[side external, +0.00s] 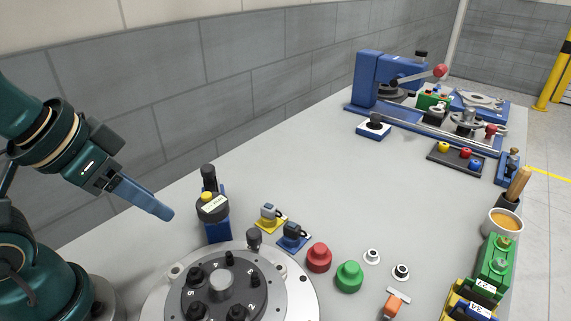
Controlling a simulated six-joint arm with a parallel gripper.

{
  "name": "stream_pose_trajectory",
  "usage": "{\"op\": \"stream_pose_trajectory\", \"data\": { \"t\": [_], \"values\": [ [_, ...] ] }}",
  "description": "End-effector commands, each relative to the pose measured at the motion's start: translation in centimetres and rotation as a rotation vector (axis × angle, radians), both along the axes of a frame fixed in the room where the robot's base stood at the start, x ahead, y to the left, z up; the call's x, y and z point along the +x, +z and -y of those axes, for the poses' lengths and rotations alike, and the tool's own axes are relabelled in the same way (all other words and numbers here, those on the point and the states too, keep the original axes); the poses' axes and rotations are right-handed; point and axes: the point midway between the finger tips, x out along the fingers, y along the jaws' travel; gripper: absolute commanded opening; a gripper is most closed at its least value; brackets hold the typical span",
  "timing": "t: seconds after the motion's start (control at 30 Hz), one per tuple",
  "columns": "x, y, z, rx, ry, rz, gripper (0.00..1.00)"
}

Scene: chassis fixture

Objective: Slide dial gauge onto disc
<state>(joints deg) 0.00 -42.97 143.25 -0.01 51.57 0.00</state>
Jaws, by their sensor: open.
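A dark round piece with a pale label and yellow top, which looks like the dial gauge (212,208), sits at a blue block (218,230) behind the large round fixture. A light metal disc (292,298) carries a dark numbered plate (254,293) with several black knobs; it is cut off by the bottom edge. I cannot tell for certain that this is the task's disc. My gripper (165,213) is open, tilted down to the right, left of the gauge and apart from it. From this side its fingers overlap, and nothing shows between them.
Small yellow (271,219) and blue (292,237) fixtures, a red knob (319,257) and a green knob (349,276) stand right of the gauge. A blue press (372,80) stands at the back. A cup (503,223) is near the right edge. The table's middle is clear.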

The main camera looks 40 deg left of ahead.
Motion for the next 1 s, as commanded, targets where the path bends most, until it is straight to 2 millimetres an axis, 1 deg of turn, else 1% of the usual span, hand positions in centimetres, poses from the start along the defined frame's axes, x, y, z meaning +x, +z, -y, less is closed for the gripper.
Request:
{"op": "stream_pose_trajectory", "data": {
  "t": [0.03, 0.07, 0.17, 0.23, 0.37, 0.5, 0.57, 0.7, 0.87, 1.0],
  "values": [
    [0.0, 0.0, 0.0, 0.0, 0.0, 0.0, 0.5],
    [0.0, 0.0, 0.0, 0.0, 0.0, 0.0, 0.61],
    [-0.1, 0.0, 0.0, 0.012, -0.022, -0.005, 0.62],
    [-0.4, 0.0, 0.0, 0.036, -0.069, -0.021, 0.62],
    [0.3, 2.1, -0.1, 0.114, -0.217, -0.034, 0.62],
    [2.1, 4.2, -0.4, 0.188, -0.377, -0.099, 0.62],
    [3.0, 4.9, -0.7, 0.214, -0.445, -0.136, 0.62],
    [5.6, 6.0, -1.4, 0.254, -0.591, -0.222, 0.62],
    [8.8, 6.0, -2.5, 0.265, -0.725, -0.317, 0.62],
    [11.2, 4.8, -3.6, 0.247, -0.785, -0.385, 0.62]
  ]
}}
